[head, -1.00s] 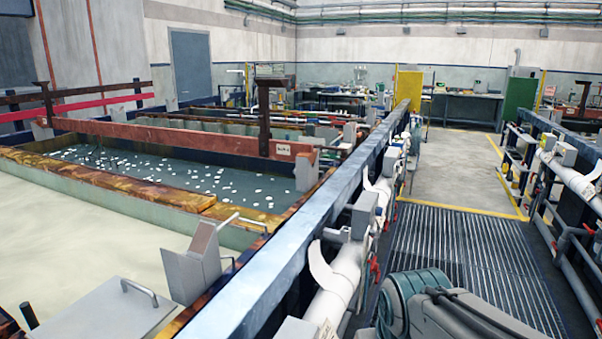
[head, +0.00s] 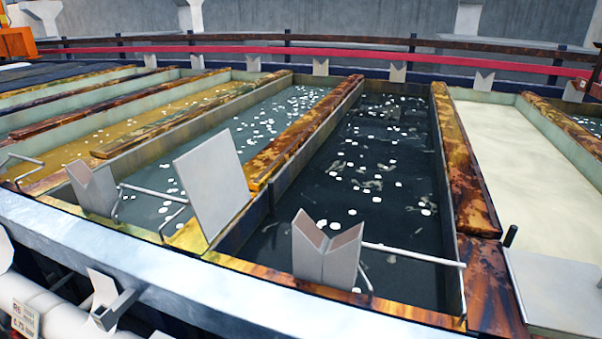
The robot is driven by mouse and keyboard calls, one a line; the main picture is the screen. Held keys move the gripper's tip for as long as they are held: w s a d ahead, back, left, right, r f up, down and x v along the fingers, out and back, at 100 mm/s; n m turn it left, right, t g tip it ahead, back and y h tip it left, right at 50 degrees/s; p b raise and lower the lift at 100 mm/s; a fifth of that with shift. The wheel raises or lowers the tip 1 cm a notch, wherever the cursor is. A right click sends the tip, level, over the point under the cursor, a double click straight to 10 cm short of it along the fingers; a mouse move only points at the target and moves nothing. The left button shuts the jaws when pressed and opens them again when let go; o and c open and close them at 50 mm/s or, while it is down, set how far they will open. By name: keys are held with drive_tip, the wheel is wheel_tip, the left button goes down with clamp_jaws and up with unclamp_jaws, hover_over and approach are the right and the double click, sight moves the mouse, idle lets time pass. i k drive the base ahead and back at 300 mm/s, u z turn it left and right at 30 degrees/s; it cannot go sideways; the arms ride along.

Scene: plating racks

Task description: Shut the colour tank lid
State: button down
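A flat grey lid panel (head: 213,182) stands raised and tilted at the near end of a dark tank (head: 240,125) with white floating pieces. The front end of that tank is open beside it. A second grey lid plate (head: 560,290) lies flat over the near end of a cream-filled tank (head: 530,165) at the right, partly cut off by the frame. I see no label that tells which tank is the colour tank. My gripper is not in view.
Grey V-shaped rests (head: 328,250) and bent metal rods stand along the tanks' near edge. Another dark tank (head: 375,160) lies between the raised lid and the cream tank. A blue-grey rail (head: 150,265) runs in front, with white pipework (head: 55,300) below it.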

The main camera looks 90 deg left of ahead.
sight(212, 176)
drive_tip(key=z, duration=0.55)
drive_tip(key=k, duration=3.05)
drive_tip(key=u, duration=2.3)
drive_tip(key=i, duration=0.65)
drive_tip(key=u, duration=0.1)
